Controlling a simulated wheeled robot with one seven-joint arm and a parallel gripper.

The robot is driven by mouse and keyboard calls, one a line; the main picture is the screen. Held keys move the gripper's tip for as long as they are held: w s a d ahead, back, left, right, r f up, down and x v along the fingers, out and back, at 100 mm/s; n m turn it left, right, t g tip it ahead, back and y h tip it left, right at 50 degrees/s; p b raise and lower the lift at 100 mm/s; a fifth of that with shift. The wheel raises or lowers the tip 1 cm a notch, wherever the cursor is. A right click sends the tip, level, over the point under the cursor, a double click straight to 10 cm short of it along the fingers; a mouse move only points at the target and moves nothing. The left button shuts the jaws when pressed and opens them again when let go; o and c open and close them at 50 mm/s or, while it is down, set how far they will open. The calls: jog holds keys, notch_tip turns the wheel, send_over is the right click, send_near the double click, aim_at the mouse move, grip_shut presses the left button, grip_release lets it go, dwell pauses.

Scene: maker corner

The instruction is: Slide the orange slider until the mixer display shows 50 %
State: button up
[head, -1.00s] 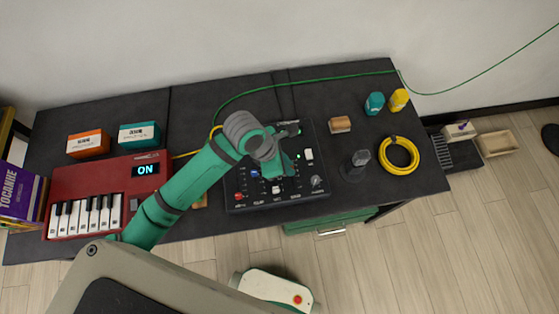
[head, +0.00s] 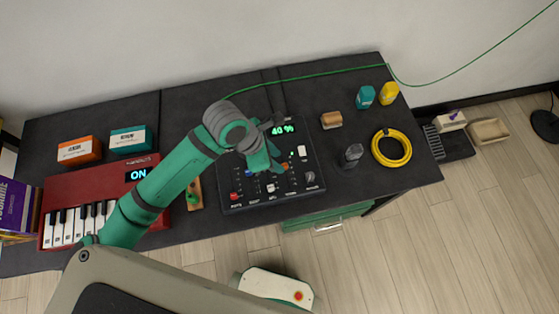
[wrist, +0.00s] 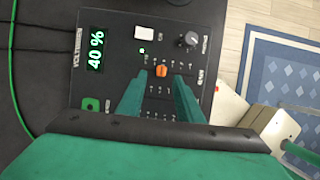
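The black mixer (head: 232,203) lies on the dark bench, and its green display (head: 282,130) reads 40 %. The display (wrist: 95,51) reads the same in the wrist view. The orange slider (wrist: 161,71) shows in the wrist view between the tips of my gripper (wrist: 160,78). The fingers are apart, with dark panel visible on both sides of the slider, so contact does not show. In the head view my gripper (head: 268,163) is low over the middle of the mixer, and it and the arm hide part of the panel.
A red keyboard (head: 63,183) stands left, with two small boxes behind it. Right of the mixer are a dark knob-like object (head: 351,156), a wooden block (head: 331,120), a yellow cable coil (head: 391,148) and two bottles. A green cable runs behind.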

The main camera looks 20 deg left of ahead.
jog(key=v, duration=0.7)
dwell(0.5)
